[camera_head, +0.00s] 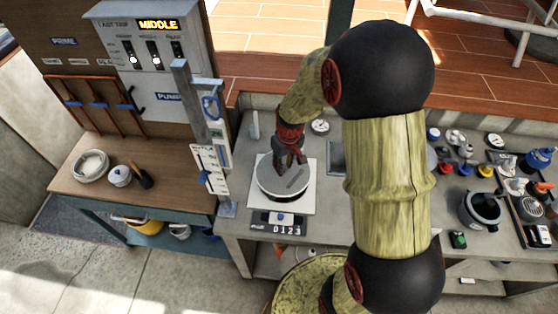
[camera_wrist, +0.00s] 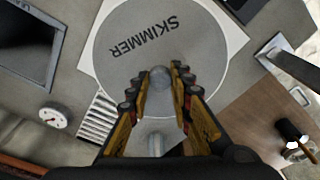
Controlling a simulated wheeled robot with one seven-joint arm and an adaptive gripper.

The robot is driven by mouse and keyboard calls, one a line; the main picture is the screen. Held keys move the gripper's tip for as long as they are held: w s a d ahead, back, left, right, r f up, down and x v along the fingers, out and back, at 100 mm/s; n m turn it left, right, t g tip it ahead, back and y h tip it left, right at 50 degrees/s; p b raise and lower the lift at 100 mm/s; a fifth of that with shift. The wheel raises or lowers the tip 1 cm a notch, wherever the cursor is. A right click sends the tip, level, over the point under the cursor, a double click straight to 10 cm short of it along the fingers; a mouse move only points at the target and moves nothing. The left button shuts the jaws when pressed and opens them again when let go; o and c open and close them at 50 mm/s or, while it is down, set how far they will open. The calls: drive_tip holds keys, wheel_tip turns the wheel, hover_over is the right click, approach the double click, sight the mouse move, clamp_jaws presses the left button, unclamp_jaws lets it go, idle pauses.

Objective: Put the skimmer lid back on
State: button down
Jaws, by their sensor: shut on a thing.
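The skimmer lid (camera_head: 268,183) is a round grey disc. It is over the white square plate (camera_head: 307,201) on the grey counter. In the wrist view the lid (camera_wrist: 125,65) shows the word SKIMMER, and a corner of the white plate (camera_wrist: 232,32) shows beyond its edge. My gripper (camera_head: 287,163) is above the lid. In the wrist view my gripper (camera_wrist: 160,80) has its fingers on both sides of the lid's round knob (camera_wrist: 160,75). A dark band shows under the lid's near edge; I cannot tell whether the lid is seated or slightly raised. The opening is hidden.
A counter display reading 0123 (camera_head: 280,222) is in front of the plate. A dial gauge (camera_head: 320,127) and a dark square panel (camera_head: 336,156) are behind and right. An upright scale post (camera_head: 204,160) stands close on the left. Black pot (camera_head: 482,211) and small items crowd the right.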

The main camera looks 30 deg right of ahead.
drive_tip(key=shift+d+f+b, duration=0.1)
drive_tip(key=shift+f+b, duration=1.25)
drive_tip(key=shift+f, duration=0.55)
drive_tip(key=shift+s+f, duration=0.1)
drive_tip(key=shift+f, duration=0.2)
drive_tip(key=shift+f+b, duration=0.45)
drive_tip(key=shift+f, duration=0.05)
drive_tip(key=shift+f, duration=0.25)
idle(0.8)
drive_tip(key=c, duration=1.5)
unclamp_jaws()
drive_tip(key=shift+c, duration=0.2)
drive_tip(key=shift+o, duration=1)
drive_tip(key=shift+r+p, duration=1.6)
drive_tip(key=shift+r, duration=0.9)
